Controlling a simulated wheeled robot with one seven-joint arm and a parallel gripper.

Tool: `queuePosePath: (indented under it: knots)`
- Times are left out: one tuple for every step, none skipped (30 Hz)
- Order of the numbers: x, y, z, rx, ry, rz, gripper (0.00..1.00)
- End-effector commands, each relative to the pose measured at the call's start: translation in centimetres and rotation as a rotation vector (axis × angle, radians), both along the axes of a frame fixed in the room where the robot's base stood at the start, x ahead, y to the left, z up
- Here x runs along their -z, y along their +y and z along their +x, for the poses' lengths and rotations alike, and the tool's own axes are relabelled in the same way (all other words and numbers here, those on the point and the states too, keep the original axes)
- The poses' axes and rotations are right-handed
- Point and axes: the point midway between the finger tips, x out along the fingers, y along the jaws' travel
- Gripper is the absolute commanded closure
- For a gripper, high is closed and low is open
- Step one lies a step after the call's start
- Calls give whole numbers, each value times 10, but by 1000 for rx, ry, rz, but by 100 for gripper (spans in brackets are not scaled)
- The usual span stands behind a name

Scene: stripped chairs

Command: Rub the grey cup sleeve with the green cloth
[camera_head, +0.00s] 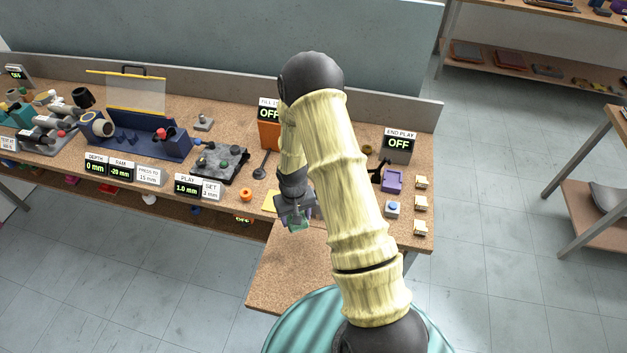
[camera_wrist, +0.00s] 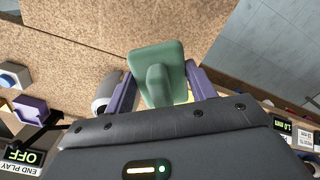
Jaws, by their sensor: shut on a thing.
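My gripper (camera_head: 296,214) is low over the front edge of the workbench, near the lower wooden board. In the wrist view its purple fingers (camera_wrist: 158,85) are shut on a green pad-like piece with a raised grip, which I take as the green cloth (camera_wrist: 172,57). A bit of the green cloth also shows under the gripper in the head view (camera_head: 299,226). A pale grey round piece, probably the grey cup sleeve (camera_wrist: 101,92), stands just left of the fingers in the wrist view, partly hidden by them. In the head view my arm hides that spot.
The workbench (camera_head: 258,182) has an END PLAY sign (camera_head: 397,147), a purple holder (camera_head: 392,181) and a blue-button box (camera_head: 392,208) at right. The lower board (camera_head: 285,270) looks bare.

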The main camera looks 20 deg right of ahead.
Motion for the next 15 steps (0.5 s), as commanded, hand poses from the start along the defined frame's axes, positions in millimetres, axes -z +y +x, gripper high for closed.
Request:
queuePosePath:
  knots:
    - [-1,-1,1,-1,-1,0,66]
    - [-3,-2,2,-3,-1,0,66]
    - [-6,-5,5,-9,-2,-1,66]
    - [-10,-8,8,-15,-3,-1,66]
    - [-14,-12,12,-25,-5,-1,66]
    - [-21,-18,17,-40,-5,-1,66]
    - [-27,-24,22,-54,-6,-2,66]
    - [-34,-30,27,-68,-6,-2,66]
    - [-43,-39,34,-89,-7,-2,66]
    - [-49,-45,38,-106,-6,-2,66]
    - [-56,-50,42,-122,-6,-2,66]
    - [-62,-58,47,-141,-6,-2,66]
    - [-66,-62,49,-154,-4,-1,66]
    - [-70,-65,51,-164,-3,-1,66]
    - [-72,-68,53,-176,-1,0,66]
